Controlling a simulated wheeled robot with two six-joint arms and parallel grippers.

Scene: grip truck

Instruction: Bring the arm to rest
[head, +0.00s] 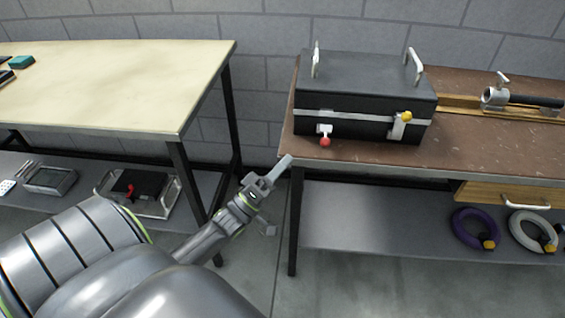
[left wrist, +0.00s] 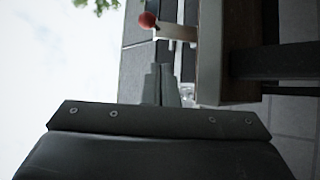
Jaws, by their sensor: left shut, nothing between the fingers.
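My left arm reaches in from the lower left in the head view. Its left gripper (head: 281,165) is shut and empty, in front of the near left corner of the brown table. The gripper fingers also show in the left wrist view (left wrist: 160,85). A black case (head: 360,97) with two white handles stands on the brown table, beyond the gripper and to its right. A lever with a red knob (head: 325,141) is on the case's front, and the red knob also shows in the left wrist view (left wrist: 148,20). My right gripper is not in view.
The brown table (head: 480,150) bears a metal clamp (head: 495,95) at the right. Its lower shelf holds a purple ring (head: 462,229) and a white ring (head: 520,222). A cream table (head: 110,90) stands at the left. Bare floor shows between the tables.

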